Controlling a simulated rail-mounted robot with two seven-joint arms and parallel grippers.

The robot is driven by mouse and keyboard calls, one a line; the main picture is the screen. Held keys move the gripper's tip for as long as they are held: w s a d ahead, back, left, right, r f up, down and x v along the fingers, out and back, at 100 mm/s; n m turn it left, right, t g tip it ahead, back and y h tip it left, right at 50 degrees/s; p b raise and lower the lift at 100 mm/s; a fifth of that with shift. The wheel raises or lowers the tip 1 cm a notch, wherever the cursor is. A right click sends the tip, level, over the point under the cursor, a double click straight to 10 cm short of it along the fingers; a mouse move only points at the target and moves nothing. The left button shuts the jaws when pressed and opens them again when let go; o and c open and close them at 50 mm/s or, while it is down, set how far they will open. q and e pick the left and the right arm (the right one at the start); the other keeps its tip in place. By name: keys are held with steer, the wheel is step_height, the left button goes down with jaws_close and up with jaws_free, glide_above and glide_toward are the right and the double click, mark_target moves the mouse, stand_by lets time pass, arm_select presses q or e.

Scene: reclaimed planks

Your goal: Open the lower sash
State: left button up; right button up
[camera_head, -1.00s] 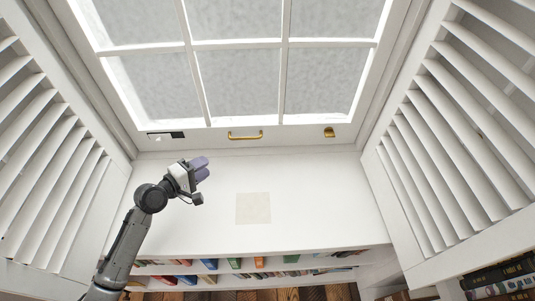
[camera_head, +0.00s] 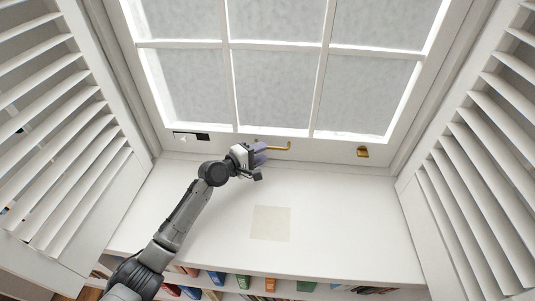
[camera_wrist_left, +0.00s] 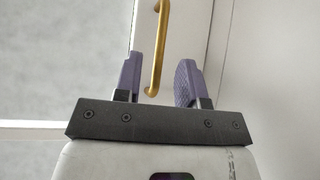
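The lower sash (camera_head: 325,148) is a white frame with several grey panes. A brass pull handle (camera_head: 286,148) is fixed on its bottom rail. My left gripper (camera_head: 262,153), with purple fingers, is at the handle and covers its left part in the head view. In the left wrist view the gripper (camera_wrist_left: 160,70) is open, and the handle (camera_wrist_left: 160,40) runs lengthwise between its two fingers with gaps on both sides. I cannot tell whether the fingertips reach past the bar. The sash's lower edge appears to sit down at the sill. My right gripper is not in view.
A brass fitting (camera_head: 362,152) sits right of the handle, and a small black-and-white fitting (camera_head: 192,136) sits to its left. Louvred shutters (camera_head: 60,110) flank the window. The white sill (camera_head: 345,215) holds only a flat beige square (camera_head: 270,223); books stand below.

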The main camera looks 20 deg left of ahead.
arm_select(q)
steer(key=shift+b+x, duration=0.5)
steer(key=shift+x, duration=1.1)
jaws_close()
